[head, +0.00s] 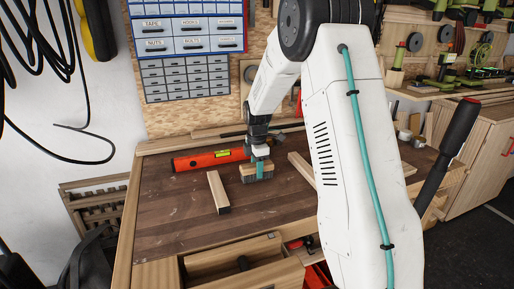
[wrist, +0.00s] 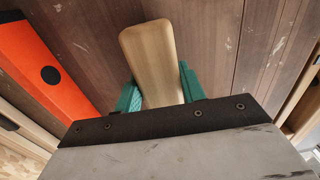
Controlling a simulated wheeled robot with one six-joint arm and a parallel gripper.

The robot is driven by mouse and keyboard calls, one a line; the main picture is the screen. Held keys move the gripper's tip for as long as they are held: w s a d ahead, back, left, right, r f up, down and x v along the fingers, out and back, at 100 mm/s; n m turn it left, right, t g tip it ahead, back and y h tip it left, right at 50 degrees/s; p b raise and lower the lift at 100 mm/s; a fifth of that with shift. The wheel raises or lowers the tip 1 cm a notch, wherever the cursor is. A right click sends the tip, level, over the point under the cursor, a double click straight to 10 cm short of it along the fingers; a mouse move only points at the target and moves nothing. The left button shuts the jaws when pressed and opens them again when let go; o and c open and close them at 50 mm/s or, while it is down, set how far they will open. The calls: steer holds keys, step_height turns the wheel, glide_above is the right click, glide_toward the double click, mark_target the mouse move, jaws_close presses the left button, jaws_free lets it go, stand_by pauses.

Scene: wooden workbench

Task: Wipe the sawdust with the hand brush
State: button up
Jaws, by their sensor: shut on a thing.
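The hand brush (head: 248,173) has a pale wooden body and darker bristles beneath. It is over the middle of the workbench top (head: 165,205). My gripper (head: 259,165) is above it, with its teal fingers shut on the brush. In the wrist view the brush's rounded wooden handle (wrist: 152,58) sits between the two teal fingers of my gripper (wrist: 158,84). The bristles are hidden there, and I cannot tell whether they touch the bench. I see small pale marks on the bench but cannot clearly make out sawdust.
An orange-red spirit level (head: 205,159) lies behind and left of the brush. A wooden stick (head: 217,191) lies to its left and another (head: 301,168) to its right. An open drawer (head: 232,258) is at the front. The left part of the bench top is clear.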

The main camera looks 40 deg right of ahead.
step_height(320, 180, up, 2)
steer(key=shift+r, duration=0.15)
steer(key=shift+a+r, duration=0.1)
steer(key=shift+r, duration=2.6)
